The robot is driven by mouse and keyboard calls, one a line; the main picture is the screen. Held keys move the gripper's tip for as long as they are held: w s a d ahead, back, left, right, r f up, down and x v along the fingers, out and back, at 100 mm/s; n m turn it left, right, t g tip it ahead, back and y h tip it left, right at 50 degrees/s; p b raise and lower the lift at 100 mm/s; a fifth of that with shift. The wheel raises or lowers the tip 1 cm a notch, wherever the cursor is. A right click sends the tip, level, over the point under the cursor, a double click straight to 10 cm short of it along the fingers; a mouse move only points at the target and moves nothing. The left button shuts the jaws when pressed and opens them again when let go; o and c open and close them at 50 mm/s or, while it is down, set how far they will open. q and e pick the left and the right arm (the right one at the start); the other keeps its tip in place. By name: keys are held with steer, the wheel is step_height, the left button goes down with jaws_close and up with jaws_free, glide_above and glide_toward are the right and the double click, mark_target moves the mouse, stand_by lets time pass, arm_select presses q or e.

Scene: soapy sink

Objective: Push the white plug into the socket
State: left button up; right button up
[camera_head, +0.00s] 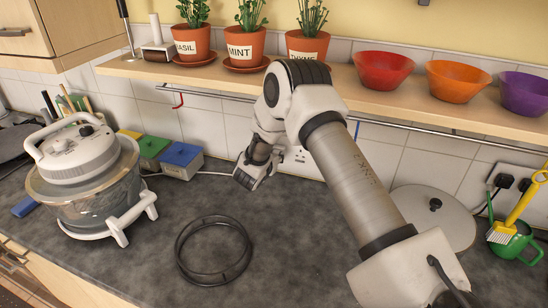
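My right gripper (246,180) is low over the worktop near the tiled wall, pointing down and left. Its fingers are dark and small, and I cannot tell whether they are open or shut. A white socket plate (301,157) is on the wall just right of the gripper, partly covered by my arm. A white cable (214,173) runs right from near the blue box and goes out of sight at the gripper. The white plug cannot be made out; the gripper may hide it. My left gripper is not in view.
A lidded glass pot appliance (84,165) stands left. Blue (181,160) and green (152,150) boxes sit at the wall. A round lid (433,217) and green watering can (514,242) are right. A rail and shelf hang above.

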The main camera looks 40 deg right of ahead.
steer(key=shift+o, duration=0.4)
steer(key=shift+f, duration=0.1)
steer(key=v, duration=1.2)
steer(key=shift+d, duration=0.1)
